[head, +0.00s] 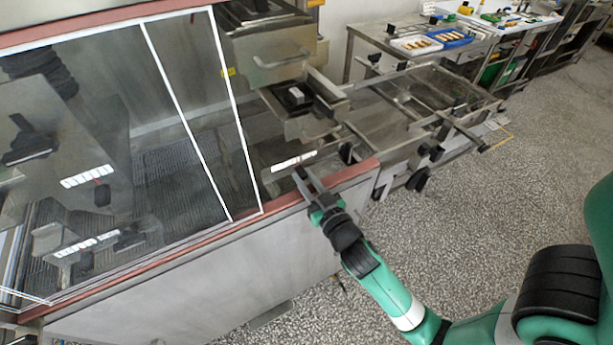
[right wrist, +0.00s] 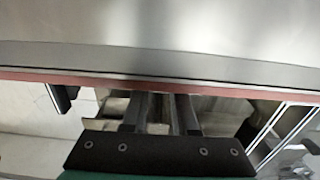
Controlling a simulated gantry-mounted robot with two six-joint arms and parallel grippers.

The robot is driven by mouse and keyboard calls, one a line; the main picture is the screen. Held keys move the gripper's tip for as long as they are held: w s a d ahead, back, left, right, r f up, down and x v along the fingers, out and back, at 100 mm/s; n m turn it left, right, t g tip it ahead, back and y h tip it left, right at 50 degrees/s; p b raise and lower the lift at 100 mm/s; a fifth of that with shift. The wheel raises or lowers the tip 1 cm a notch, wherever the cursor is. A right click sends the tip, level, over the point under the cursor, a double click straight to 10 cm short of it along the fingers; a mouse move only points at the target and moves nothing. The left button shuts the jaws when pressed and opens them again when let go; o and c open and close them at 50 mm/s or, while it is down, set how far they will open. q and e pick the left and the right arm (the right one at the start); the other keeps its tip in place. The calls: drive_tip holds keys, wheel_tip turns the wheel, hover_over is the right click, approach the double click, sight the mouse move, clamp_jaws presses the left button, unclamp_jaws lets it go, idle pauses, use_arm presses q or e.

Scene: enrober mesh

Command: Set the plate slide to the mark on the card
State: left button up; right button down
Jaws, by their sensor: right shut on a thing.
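My right gripper (head: 303,178) reaches over the red-brown edge into the machine's opening. In the right wrist view its two fingers (right wrist: 161,112) stand a small gap apart, on a narrow grey piece between them. I take this piece to be part of the plate slide, mostly hidden by the fingers. A white strip with faint marks (head: 293,161) lies just beyond the fingertips and may be the card. Its marks are too small to read. My left gripper is not in view.
A glass panel (head: 190,110) with white edges covers the left part of the machine. The red-brown rim (head: 352,171) runs along the opening. A steel frame with black knobs (head: 437,92) stands right of it. Trays lie on a back bench (head: 385,35). The speckled floor at right is clear.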

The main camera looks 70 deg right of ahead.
drive_tip(key=c, duration=1)
unclamp_jaws()
drive_tip(key=shift+s+d, duration=0.1)
drive_tip(key=shift+d, duration=0.05)
drive_tip(key=o, duration=0.3)
drive_tip(key=shift+s+d, duration=0.1)
drive_tip(key=shift+s, duration=0.05)
drive_tip(key=shift+s+a, duration=0.15)
drive_tip(key=shift+a, duration=0.15)
drive_tip(key=b+v, duration=0.2)
drive_tip(key=v, duration=0.9)
